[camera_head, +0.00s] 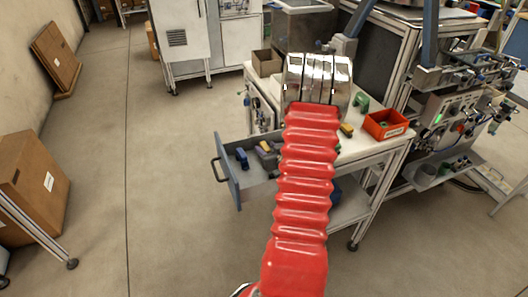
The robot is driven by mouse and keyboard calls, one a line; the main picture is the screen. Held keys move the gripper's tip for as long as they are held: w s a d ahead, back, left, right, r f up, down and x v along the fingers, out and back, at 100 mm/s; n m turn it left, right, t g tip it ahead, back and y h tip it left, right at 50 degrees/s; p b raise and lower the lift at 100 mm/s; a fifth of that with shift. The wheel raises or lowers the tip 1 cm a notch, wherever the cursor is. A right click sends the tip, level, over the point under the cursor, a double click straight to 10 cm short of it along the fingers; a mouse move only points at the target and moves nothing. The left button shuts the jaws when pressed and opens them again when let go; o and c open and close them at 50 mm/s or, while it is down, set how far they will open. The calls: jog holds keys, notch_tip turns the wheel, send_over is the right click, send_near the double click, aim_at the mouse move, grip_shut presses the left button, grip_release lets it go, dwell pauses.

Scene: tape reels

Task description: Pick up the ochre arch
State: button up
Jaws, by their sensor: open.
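A small ochre-yellow piece (346,130) lies on the white worktop, just right of my arm and left of the orange-red bin. Another yellowish piece (265,146) lies in the open drawer, left of my arm. Both are too small to tell which is an arch. My red ribbed arm reaches up the middle of the picture and ends in a shiny chrome part over the worktop. My gripper (318,80) is at this end and is open, though its fingertips cannot be made out. The arm hides part of the worktop and drawer.
A green arch-like piece (361,101) and an orange-red bin (386,125) stand on the worktop. The open drawer (228,172) juts left and also holds a blue piece (241,157). A brown box (266,63) is at the back.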

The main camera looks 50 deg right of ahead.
jog(key=shift+x, duration=0.8)
jog(key=shift+c, duration=0.4)
grip_shut()
